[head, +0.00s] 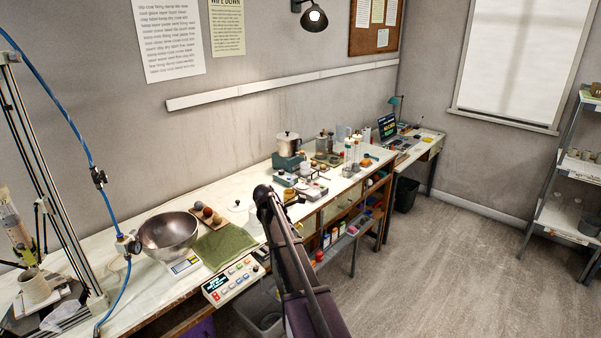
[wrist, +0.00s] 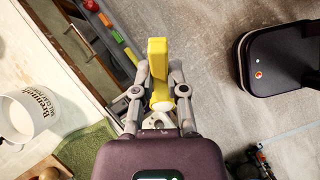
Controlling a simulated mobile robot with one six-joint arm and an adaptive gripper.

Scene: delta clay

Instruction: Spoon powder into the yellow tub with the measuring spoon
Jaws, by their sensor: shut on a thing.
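My gripper (wrist: 158,80) is shut on a yellow, elongated thing (wrist: 157,52) with a blocky far end and a rounded near end. It could be the measuring spoon, but I make out no bowl. In the head view my gripper (head: 268,196) is a dark shape at the bench's front edge, and what it holds is not clear there. In the wrist view the held thing is over the floor beside the bench. I cannot pick out the yellow tub or the powder for certain; small jars and containers (head: 305,184) crowd the bench beyond my gripper.
A white printed mug (wrist: 30,112) stands on the bench, near a green cloth (head: 224,244). A metal bowl (head: 168,235), a board with round balls (head: 206,214) and a button panel (head: 234,280) are to the left. Shelves under the bench hold coloured items.

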